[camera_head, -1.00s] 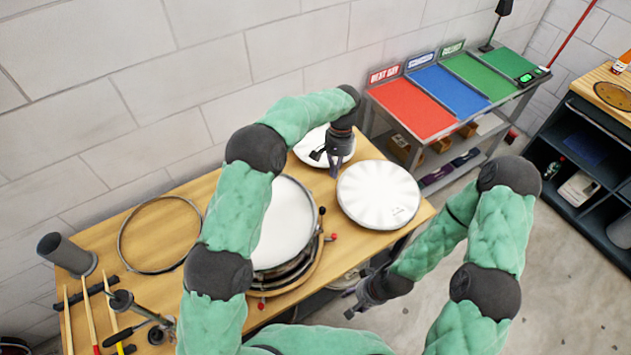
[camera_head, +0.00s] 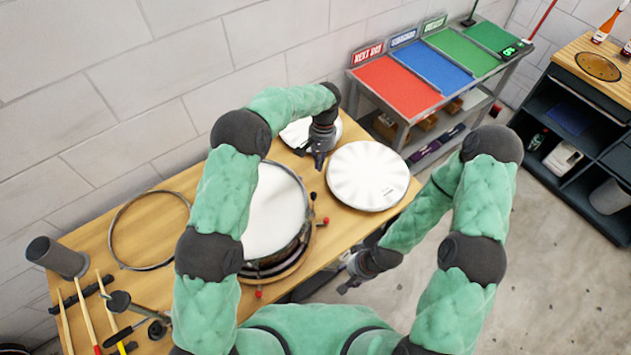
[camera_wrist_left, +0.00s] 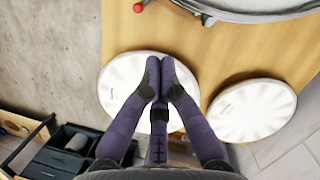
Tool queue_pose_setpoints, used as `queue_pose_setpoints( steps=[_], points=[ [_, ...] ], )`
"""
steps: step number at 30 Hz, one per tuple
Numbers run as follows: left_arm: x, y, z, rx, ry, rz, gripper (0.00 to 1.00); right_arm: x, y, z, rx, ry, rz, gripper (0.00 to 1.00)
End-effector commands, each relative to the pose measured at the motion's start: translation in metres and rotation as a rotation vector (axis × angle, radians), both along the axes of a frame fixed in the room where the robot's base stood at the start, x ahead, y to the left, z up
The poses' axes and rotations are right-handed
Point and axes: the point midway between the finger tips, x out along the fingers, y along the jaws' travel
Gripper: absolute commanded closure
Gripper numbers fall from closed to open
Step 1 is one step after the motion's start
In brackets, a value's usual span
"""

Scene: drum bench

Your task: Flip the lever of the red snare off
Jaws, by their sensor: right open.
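The snare drum (camera_head: 272,215) has a white head and stands on the wooden bench, partly covered by my left arm. A small red-tipped lever (camera_head: 325,221) sticks out from its right side; a red tip (camera_wrist_left: 139,7) shows at the top edge of the left wrist view, beside the drum rim (camera_wrist_left: 245,14). My left gripper (camera_head: 317,160) hangs above the bench between two white round drum heads, right of and behind the snare. Its fingers (camera_wrist_left: 160,68) come together with nothing visible between them. My right gripper (camera_head: 347,287) is open and empty, in front of the bench edge.
A white round head (camera_head: 368,176) lies right of the snare, and another (camera_head: 297,132) lies behind. A bare hoop (camera_head: 148,229), grey cup (camera_head: 58,258) and sticks (camera_head: 86,314) occupy the bench's left. A shelf with coloured mats (camera_head: 397,86) stands behind right.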

Motion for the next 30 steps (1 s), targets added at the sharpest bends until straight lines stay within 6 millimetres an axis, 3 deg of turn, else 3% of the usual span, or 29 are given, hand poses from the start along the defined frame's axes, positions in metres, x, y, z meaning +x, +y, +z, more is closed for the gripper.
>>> queue_pose_setpoints(
  steps=[6,17,30],
  points=[
    [-0.011,0.003,-0.040,0.001,0.004,-0.001,1.00,0.000,0.000,0.006,0.000,0.000,0.000,0.49],
    [-0.043,0.011,-0.037,0.000,0.000,0.000,1.00,0.000,0.000,0.016,0.000,0.000,0.000,0.49],
    [-0.048,0.012,-0.039,-0.001,-0.001,0.000,1.00,0.000,0.000,0.016,0.000,0.000,0.000,0.49]
  ],
)
